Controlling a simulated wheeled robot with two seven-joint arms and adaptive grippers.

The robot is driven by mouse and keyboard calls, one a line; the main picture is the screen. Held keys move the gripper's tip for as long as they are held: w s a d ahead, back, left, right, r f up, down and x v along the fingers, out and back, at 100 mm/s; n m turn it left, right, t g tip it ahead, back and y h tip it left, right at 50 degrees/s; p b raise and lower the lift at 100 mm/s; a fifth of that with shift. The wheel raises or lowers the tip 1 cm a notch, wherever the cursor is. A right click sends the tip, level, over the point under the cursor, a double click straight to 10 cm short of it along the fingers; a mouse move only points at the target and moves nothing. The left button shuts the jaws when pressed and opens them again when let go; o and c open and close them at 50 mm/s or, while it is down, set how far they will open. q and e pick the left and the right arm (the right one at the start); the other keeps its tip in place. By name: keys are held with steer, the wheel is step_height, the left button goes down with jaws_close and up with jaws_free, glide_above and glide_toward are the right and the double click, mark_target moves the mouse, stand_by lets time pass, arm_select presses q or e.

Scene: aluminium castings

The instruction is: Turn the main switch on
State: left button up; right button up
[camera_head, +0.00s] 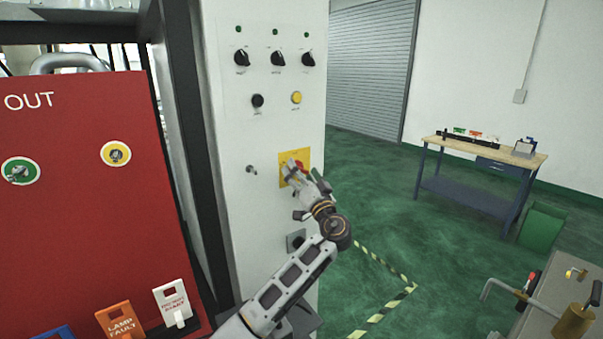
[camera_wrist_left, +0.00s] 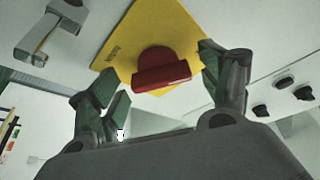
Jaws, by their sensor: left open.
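The main switch is a red rotary handle (camera_wrist_left: 162,72) on a yellow square plate (camera_wrist_left: 140,35), on the front of a white cabinet (camera_head: 258,130). In the head view the yellow plate (camera_head: 284,160) shows behind my left gripper (camera_head: 304,176), with a bit of red handle (camera_head: 300,166) visible past the fingers. In the left wrist view my left gripper (camera_wrist_left: 160,78) is open. Its two fingers stand on either side of the red handle, apart from each other; I cannot tell whether either touches it. My right gripper is not in view.
Black selector knobs (camera_head: 278,58), a black button (camera_head: 257,100) and a yellow button (camera_head: 296,97) sit above the switch. A metal key or latch (camera_head: 251,169) is left of it. A red board (camera_head: 85,210) with tags stands left. A workbench (camera_head: 485,155) stands back right.

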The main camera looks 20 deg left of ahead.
arm_select(q)
steer(key=shift+c, duration=0.4)
steer(key=c, duration=0.9)
steer(key=shift+c, duration=0.2)
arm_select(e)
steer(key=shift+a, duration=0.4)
